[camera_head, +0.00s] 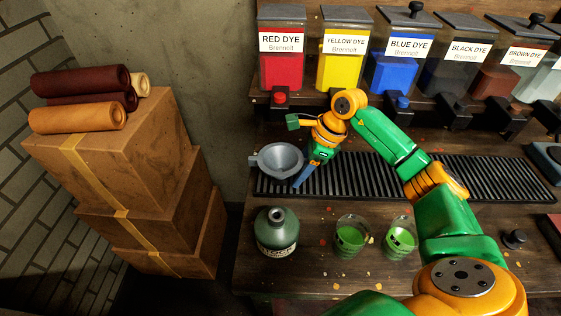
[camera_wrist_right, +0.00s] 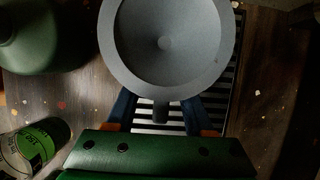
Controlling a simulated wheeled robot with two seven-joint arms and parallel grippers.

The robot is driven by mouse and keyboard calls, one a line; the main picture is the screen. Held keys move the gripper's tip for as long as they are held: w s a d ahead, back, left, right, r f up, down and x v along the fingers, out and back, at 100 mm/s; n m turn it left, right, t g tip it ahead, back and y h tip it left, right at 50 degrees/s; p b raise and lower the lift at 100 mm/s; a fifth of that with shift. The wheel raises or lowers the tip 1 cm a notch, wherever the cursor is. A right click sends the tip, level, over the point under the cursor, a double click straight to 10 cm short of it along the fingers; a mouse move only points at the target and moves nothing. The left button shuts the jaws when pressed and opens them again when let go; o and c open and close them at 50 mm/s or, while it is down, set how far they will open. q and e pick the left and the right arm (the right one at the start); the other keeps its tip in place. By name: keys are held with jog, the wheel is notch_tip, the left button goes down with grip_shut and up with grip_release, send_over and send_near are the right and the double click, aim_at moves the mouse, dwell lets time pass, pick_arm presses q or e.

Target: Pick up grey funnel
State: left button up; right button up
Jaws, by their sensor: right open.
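The grey funnel (camera_head: 277,157) sits at the left end of the black slatted drip tray, its wide mouth facing up. In the right wrist view the funnel (camera_wrist_right: 168,70) fills the top middle, with a short dark tab on its near rim. My right gripper (camera_head: 299,180) is at the funnel's right side, pointing down. In the wrist view its blue fingers (camera_wrist_right: 158,106) are apart, one on each side of the tab. I cannot tell whether they touch it. My left gripper is not in view.
A green bottle (camera_head: 277,232) and two glasses with green contents (camera_head: 351,236) stand in front of the drip tray (camera_head: 470,175). Dye dispensers (camera_head: 282,70) line the back. Stacked boxes (camera_head: 165,218) with leather rolls (camera_head: 80,118) stand left of the bench.

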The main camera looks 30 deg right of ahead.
grip_shut()
jog(key=shift+w, duration=0.1)
